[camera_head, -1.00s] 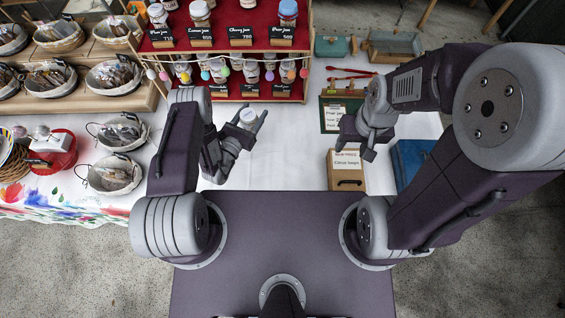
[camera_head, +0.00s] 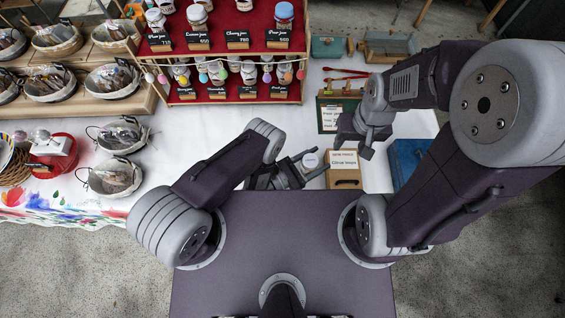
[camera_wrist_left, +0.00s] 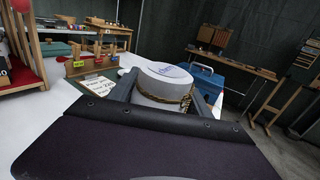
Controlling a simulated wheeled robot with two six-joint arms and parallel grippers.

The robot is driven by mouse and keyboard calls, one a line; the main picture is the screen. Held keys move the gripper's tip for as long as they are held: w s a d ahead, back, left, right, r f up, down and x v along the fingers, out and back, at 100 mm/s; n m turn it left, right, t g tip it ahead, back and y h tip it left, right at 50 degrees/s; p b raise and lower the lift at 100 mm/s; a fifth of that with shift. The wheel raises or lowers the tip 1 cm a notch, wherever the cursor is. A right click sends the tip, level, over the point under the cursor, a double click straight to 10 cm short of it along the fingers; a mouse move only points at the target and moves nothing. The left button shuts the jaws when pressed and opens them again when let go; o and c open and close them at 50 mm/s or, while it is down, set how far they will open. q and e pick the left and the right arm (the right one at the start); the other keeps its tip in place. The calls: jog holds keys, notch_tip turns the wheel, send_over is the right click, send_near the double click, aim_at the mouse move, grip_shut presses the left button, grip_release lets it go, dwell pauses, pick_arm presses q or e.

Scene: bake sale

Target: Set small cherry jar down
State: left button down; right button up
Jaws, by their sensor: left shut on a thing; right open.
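The small cherry jar shows its pale lid (camera_head: 310,161) in the head view, between the fingertips of my left gripper (camera_head: 305,168). In the left wrist view the jar (camera_wrist_left: 165,86) has a white cloth-like cover with a blue mark and a twine band, and a finger stands on each side of it. My left gripper is shut on it, just left of the cardboard box on the white table. The jar's lower part is hidden, so I cannot tell whether it touches the table. My right gripper (camera_head: 362,143) is open and empty above the table's right part.
A cardboard box (camera_head: 343,180) with a label stands right of the jar. Behind it is a green board with a price card (camera_head: 331,118), and a blue case (camera_head: 408,158) lies to the right. A red jar shelf (camera_head: 235,70) stands behind. The white cloth (camera_head: 215,130) left of centre is clear.

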pick_arm(q)
jog(key=w+a+f+b, duration=0.2)
jog(key=a+b, duration=0.1)
jog(key=b, duration=0.1)
jog(key=w+a+f+b, duration=0.2)
jog(key=a+b, duration=0.1)
jog(key=b, duration=0.1)
jog(key=w+a+f+b, duration=0.2)
jog(key=a+b, duration=0.1)
jog(key=b, duration=0.1)
jog(key=shift+w+a+f+b, duration=0.25)
jog(key=shift+f+b, duration=0.15)
jog(key=shift+f, duration=0.4)
notch_tip(320, 180, down, 2)
jog(key=shift+d+f, duration=0.1)
jog(key=shift+f, duration=0.35)
jog(key=shift+f, duration=0.1)
jog(key=shift+c, duration=2.3)
grip_release()
